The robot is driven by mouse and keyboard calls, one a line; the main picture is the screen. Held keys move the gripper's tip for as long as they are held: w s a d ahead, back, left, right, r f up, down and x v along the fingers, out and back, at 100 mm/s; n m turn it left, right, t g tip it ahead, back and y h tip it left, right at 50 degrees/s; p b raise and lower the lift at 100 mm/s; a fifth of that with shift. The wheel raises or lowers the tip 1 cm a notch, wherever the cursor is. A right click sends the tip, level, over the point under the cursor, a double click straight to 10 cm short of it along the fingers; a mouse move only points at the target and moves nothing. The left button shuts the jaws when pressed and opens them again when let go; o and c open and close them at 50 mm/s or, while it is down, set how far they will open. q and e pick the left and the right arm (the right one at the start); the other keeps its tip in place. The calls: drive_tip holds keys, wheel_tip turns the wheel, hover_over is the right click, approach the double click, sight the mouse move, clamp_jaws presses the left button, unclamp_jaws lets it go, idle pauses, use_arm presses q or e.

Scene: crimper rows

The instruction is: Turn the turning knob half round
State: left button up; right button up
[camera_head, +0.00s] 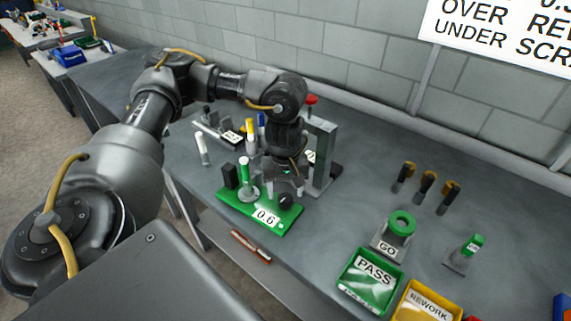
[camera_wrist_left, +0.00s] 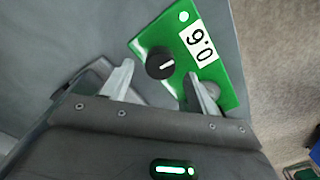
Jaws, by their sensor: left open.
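The turning knob (camera_head: 285,199) is black and round and sits at the right end of a green base plate (camera_head: 232,204) marked 0.6. In the left wrist view the knob (camera_wrist_left: 160,63) shows a white line on its top, and the green plate (camera_wrist_left: 224,72) lies tilted around it. My left gripper (camera_wrist_left: 159,70) is open, with one finger on each side of the knob in that view and gaps between. In the head view the left gripper (camera_head: 281,179) points down close above the knob. How high the fingertips are over the knob is hard to tell. My right gripper is not in view.
A white-and-green post (camera_head: 244,170) and a dark block (camera_head: 230,176) stand on the same plate. A grey upright frame (camera_head: 322,155) stands close behind my gripper. A green PASS tray (camera_head: 370,282) and yellow REWORK tray (camera_head: 425,303) are at right.

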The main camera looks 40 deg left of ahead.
sight(285, 198)
use_arm(q)
wheel_tip(285, 198, up, 9)
drive_tip(key=shift+f, duration=0.15)
idle(0.4)
